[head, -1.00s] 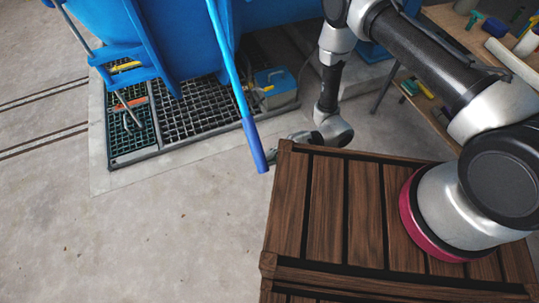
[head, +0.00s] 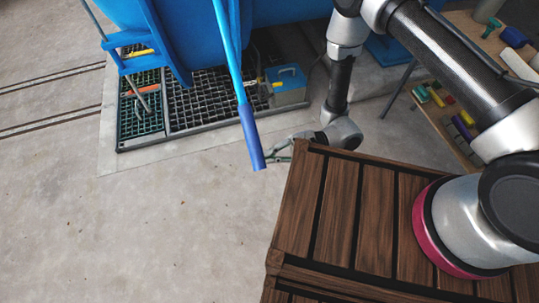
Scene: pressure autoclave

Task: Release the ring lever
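The ring lever (head: 229,60) is a long light-blue bar with a darker blue grip (head: 251,138) at its lower end. It hangs down at a slant in front of the big blue vessel (head: 180,30). My gripper (head: 271,152) is small in the head view, just right of the grip's lower end. Its thin fingers look spread apart, with nothing seen between them. Whether they are level with the grip in depth I cannot tell. The upper end of the lever is out of the frame.
A floor grating (head: 205,103) lies under the vessel, with a blue-lidded toolbox (head: 286,85) at its right end. A shelf with tools (head: 450,110) stands at the right. My wooden-topped base fills the lower right. The concrete floor (head: 130,230) at left is clear.

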